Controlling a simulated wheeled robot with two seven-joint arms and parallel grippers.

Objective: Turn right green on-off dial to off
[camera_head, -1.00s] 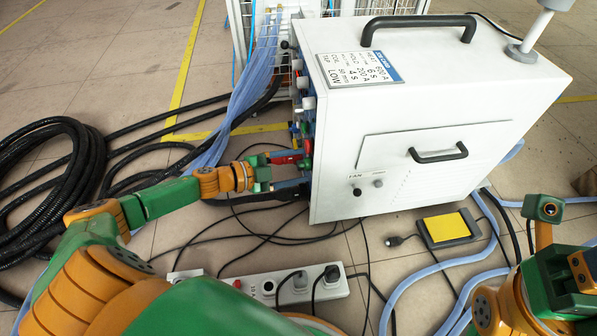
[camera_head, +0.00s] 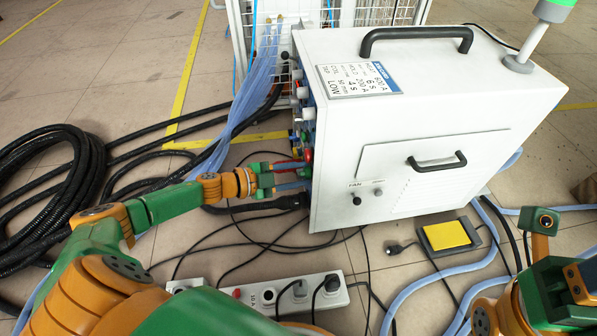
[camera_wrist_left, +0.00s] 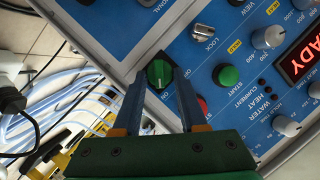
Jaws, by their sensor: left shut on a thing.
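The green on-off dial (camera_wrist_left: 160,74) sits on the blue front panel of the heater, near the panel's edge, in the left wrist view. My left gripper (camera_wrist_left: 160,84) has its two blue fingers on either side of the dial, shut on it. In the head view my left gripper (camera_head: 296,177) reaches the left face of the white heater box (camera_head: 420,120), and the dial itself is hidden there. In the head view, part of my right arm shows at the lower right; its fingertips are not in view.
Beside the dial on the panel are a green start button (camera_wrist_left: 228,75), a red button (camera_wrist_left: 203,106) and a lock knob (camera_wrist_left: 203,32). A power strip (camera_head: 290,294), a yellow pedal (camera_head: 446,235) and black cables (camera_head: 50,175) lie on the floor.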

